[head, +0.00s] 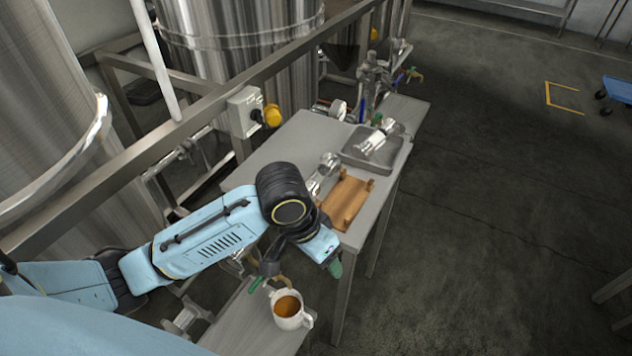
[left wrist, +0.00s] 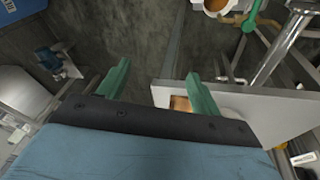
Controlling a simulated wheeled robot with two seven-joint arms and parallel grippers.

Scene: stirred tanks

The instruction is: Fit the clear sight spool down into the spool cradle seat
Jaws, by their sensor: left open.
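The brown wooden spool cradle (head: 346,200), with raised ends, lies on the near part of the table; no spool shows in it. A pale, shiny flanged piece (head: 376,142) lies in the grey tray beyond it and looks like the clear sight spool. Another shiny flanged piece (head: 326,168) is beside the cradle, partly hidden by my arm; I cannot tell for certain which is the spool. My left gripper (head: 335,267) is off the table's near edge, pointing down. In the left wrist view its green fingers (left wrist: 159,90) are apart and empty. My right gripper is not seen.
The grey tray (head: 357,160) sits on the steel table (head: 283,143). A white mug of brown liquid (head: 290,309) stands on a lower surface in front. A control box with a yellow knob (head: 246,110) and valves stand behind. Open floor lies to the right.

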